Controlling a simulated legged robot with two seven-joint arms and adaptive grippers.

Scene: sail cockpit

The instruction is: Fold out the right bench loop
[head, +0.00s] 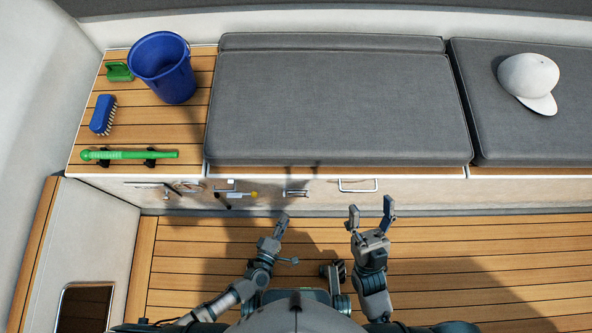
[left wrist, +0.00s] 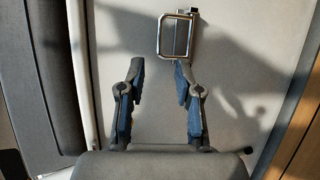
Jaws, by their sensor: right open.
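On the bench front in the head view are two metal loops. The right loop (head: 358,189) shows as a thin bright outline; I cannot tell exactly how far it stands out. The left loop (head: 296,193) is smaller, with a dark inside. A squarish metal loop (left wrist: 177,57) over a dark plate shows at the top of the left wrist view, just beyond the finger ends. My left gripper (head: 283,218) is below the left loop; in the left wrist view (left wrist: 160,78) it is open and empty. My right gripper (head: 372,207) is open and empty below the right loop.
Grey cushions (head: 340,105) cover the bench, with a white cap (head: 528,80) on the right one. The floor (head: 480,250) is clear.

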